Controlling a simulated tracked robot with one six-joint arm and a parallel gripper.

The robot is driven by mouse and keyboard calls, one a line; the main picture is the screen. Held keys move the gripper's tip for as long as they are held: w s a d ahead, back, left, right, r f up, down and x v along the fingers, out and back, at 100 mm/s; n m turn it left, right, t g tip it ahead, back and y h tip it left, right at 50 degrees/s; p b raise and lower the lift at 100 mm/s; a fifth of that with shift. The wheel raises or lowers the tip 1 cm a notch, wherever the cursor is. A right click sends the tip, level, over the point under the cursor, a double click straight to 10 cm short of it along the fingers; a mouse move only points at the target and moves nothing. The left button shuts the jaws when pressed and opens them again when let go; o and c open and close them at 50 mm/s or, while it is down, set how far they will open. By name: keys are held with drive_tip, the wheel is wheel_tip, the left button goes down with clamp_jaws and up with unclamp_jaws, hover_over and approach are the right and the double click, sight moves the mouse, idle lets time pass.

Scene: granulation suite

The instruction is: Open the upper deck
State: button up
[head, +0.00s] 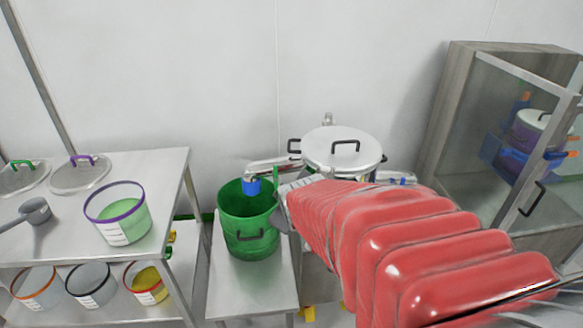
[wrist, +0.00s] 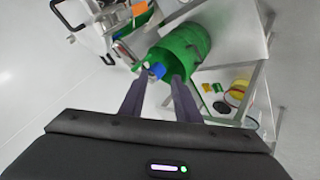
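A round steel machine with a pale lid (head: 342,150) and a black lid handle stands at the centre; my arm in its red cover hides much of its lower body. A metal spout (head: 272,166) reaches left from it, with a blue piece (head: 252,186) at its end over a green bucket (head: 249,228). In the wrist view, my gripper (wrist: 156,80) is open and empty, its two dark fingers apart. The blue piece (wrist: 157,71) shows between the fingertips, beside the green bucket (wrist: 188,48); I cannot tell whether they touch.
The bucket stands on a low steel table (head: 225,285). At left, a steel shelf unit (head: 165,190) holds a purple-rimmed tub (head: 118,212), lids and a scoop, with several tubs below. At right stands a glass-fronted cabinet (head: 480,120) with a blue crate inside. In the wrist view, open floor lies left.

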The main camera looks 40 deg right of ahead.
drive_tip(key=s+d+f+n+t+h, duration=0.1)
drive_tip(key=s+d+f+n, duration=0.1)
drive_tip(key=d, duration=0.5)
drive_tip(key=s+d+f+n+t+h, duration=0.1)
drive_tip(key=s+d+f+n+t, duration=0.1)
drive_tip(key=d+f, duration=0.4)
drive_tip(key=s+d+f+n+t+h, duration=0.1)
drive_tip(key=s+d+f+n, duration=0.3)
drive_tip(key=d, duration=0.4)
drive_tip(key=shift+s+d+f+t, duration=0.2)
drive_tip(key=shift+s+f+t, duration=0.2)
drive_tip(key=shift+s+t, duration=0.25)
drive_tip(key=x, duration=1.3)
drive_tip(key=shift+w+d, duration=0.25)
drive_tip(key=shift+d, duration=0.1)
drive_tip(key=shift+c, duration=0.3)
clamp_jaws()
